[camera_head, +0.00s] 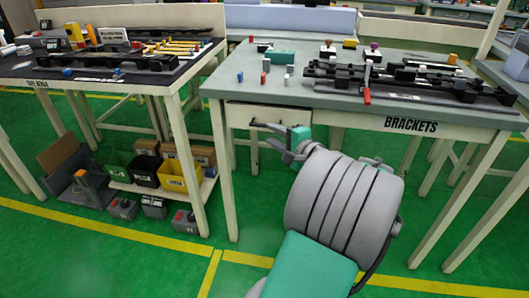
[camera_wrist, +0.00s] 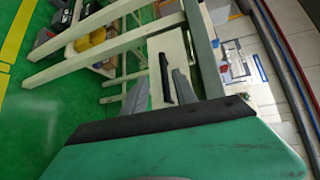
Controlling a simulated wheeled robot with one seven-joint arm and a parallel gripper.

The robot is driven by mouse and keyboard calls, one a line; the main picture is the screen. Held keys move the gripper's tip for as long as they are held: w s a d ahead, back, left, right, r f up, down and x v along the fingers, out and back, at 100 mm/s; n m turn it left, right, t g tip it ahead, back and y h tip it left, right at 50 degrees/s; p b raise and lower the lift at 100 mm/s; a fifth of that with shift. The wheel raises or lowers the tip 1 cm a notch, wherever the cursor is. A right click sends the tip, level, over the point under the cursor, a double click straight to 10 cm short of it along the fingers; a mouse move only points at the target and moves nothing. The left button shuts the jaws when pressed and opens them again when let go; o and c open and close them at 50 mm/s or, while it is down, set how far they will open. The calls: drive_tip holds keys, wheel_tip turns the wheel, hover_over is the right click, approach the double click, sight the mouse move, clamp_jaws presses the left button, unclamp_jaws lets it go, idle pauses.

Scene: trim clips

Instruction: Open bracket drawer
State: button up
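The bench labelled BRACKETS (camera_head: 411,125) has a cream drawer front (camera_head: 240,117) under its left end, with a dark bar handle (camera_head: 262,125). The drawer looks closed, but my arm hides part of its right side. My gripper (camera_head: 277,148) is just in front of the handle, slightly below and to its right in the head view. In the wrist view, the black handle (camera_wrist: 165,78) lies on the drawer front (camera_wrist: 158,45), in the gap between my two grey fingers (camera_wrist: 160,88). The fingers are open and spread. I cannot tell whether they touch the handle.
The benchtop (camera_head: 300,92) holds small coloured parts and dark rails. A second bench (camera_head: 140,80) stands at left, with a low shelf of bins (camera_head: 145,170) beneath it. A bench leg (camera_head: 222,165) stands left of my gripper. Green floor is open in front.

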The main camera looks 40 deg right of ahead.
sight(264, 126)
drive_tip(key=shift+m+h, duration=0.3)
drive_tip(key=shift+m, duration=0.1)
drive_tip(key=x, duration=0.2)
drive_tip(key=b+x, duration=0.1)
drive_tip(key=x, duration=0.1)
drive_tip(key=d+x, duration=0.1)
drive_tip(key=x, duration=0.2)
drive_tip(key=shift+r, duration=0.15)
clamp_jaws()
idle(0.9)
